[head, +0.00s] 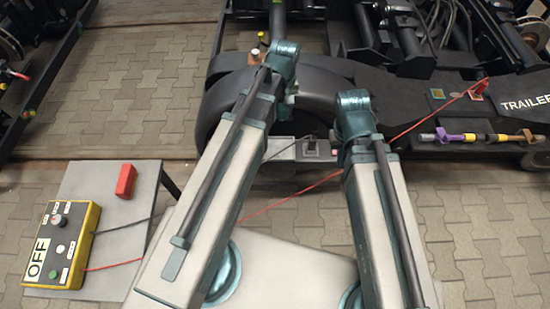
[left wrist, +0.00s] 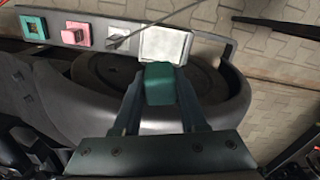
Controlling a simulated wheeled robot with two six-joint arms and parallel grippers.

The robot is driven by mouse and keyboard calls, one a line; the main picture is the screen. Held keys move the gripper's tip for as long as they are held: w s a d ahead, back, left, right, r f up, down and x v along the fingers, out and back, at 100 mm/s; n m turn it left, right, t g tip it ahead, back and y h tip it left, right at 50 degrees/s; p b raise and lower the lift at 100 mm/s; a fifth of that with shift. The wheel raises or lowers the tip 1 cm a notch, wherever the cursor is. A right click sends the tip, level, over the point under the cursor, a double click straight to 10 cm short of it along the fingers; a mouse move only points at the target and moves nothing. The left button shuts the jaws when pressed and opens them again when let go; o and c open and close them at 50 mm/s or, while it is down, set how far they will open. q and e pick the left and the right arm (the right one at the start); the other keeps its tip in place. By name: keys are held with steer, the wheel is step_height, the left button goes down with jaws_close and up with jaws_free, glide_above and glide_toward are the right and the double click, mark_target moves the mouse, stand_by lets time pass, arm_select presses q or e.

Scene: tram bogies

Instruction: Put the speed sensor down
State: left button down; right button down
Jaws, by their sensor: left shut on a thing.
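In the left wrist view my left gripper (left wrist: 160,90) is shut on a small teal block (left wrist: 159,80), which I take for the speed sensor. The block overlaps the lower edge of a pale square pad (left wrist: 166,45) in that picture; I cannot tell whether they touch. The pad is on a grey bar (left wrist: 105,23) beside the dark wheel. In the head view the left arm reaches to the bogie's wheel, and its own links mostly hide the gripper. The right arm's end is near the bar, with its gripper hidden.
The grey bar carries a teal socket (left wrist: 34,27), a pink one (left wrist: 76,34) and a grey one (left wrist: 119,40) with a black cable. A yellow OFF box (head: 62,245) and a red block (head: 125,181) stand on a grey table (head: 130,225). A red cable runs to a red plug (head: 479,88).

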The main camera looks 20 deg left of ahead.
arm_select(q)
steer(key=s+d+f+m+b, duration=0.2)
steer(key=s+d+f+b, duration=0.2)
steer(key=s+f+b, duration=0.35)
steer(key=s+d+f+m+b, duration=0.1)
steer(key=s+d+f+b, duration=0.3)
steer(key=f+b, duration=0.5)
steer(key=w+a+f, duration=0.1)
steer(key=w+a, duration=0.2)
steer(key=w, duration=0.1)
steer(key=w+a+f, duration=0.1)
steer(key=w+a, duration=0.2)
steer(key=w, duration=0.2)
steer(key=w+a+f, duration=0.1)
steer(key=w+a, duration=0.3)
steer(key=shift+w+b, duration=0.2)
steer(key=shift+b, duration=0.2)
steer(key=shift+f+b, duration=1.7)
steer(key=shift+b, duration=0.05)
steer(key=shift+f, duration=0.2)
steer(key=shift+c, duration=2.2)
jaws_free()
steer(key=shift+r, duration=0.1)
